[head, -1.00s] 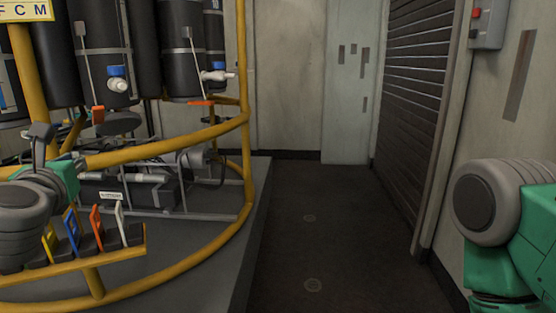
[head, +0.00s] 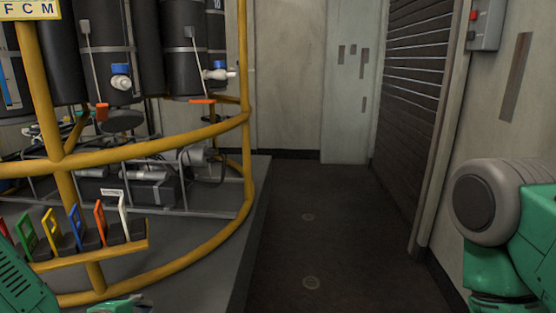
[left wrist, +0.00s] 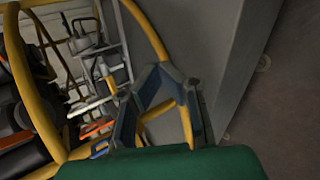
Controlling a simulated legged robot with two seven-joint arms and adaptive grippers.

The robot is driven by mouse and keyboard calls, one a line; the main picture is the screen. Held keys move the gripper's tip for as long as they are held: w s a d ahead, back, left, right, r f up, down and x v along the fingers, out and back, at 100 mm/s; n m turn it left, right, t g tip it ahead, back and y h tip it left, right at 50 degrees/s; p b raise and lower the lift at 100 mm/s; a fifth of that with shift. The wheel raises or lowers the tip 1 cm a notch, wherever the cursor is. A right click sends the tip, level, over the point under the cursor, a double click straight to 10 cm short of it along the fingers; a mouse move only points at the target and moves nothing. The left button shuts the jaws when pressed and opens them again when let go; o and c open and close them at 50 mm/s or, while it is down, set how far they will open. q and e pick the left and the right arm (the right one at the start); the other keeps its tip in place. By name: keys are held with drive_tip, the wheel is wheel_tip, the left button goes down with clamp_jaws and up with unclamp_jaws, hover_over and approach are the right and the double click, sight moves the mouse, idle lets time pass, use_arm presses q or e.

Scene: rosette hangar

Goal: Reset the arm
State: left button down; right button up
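In the left wrist view, my left gripper (left wrist: 159,72) extends from a green link. Its two dark fingers bend inward and their tips come together with nothing between them. The floor and curved yellow rail show behind them. In the head view, a green link of my left arm is at the lower left corner. A small green and grey part, apparently of the left hand (head: 120,305), shows at the bottom edge, its fingers out of frame. My right arm shows at the right edge as a grey joint and green links. My right gripper is out of view.
A yellow rail frame (head: 150,146) with black cylinders (head: 104,55) stands on a grey platform (head: 215,262) at left. Coloured tags, including a blue one (head: 77,224), line a yellow bar. Dark floor (head: 310,240) is clear ahead. A slatted shutter (head: 412,90) is at right.

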use_arm(q)
drive_tip(key=s+d+f+m+g, duration=0.1)
drive_tip(key=s+f+m+g, duration=0.5)
drive_tip(key=s+f+m, duration=0.65)
drive_tip(key=s+a+f+m+g, duration=0.2)
drive_tip(key=s+f+m, duration=0.2)
drive_tip(key=s, duration=0.3)
drive_tip(key=s+a+f+m+g, duration=0.1)
drive_tip(key=s+f+m+g, duration=0.25)
drive_tip(key=s, duration=0.45)
wheel_tip(320, 180, up, 18)
drive_tip(key=w+t+p, duration=0.1)
drive_tip(key=p, duration=1.6)
drive_tip(key=shift+f+y, duration=0.25)
drive_tip(key=shift+y, duration=0.05)
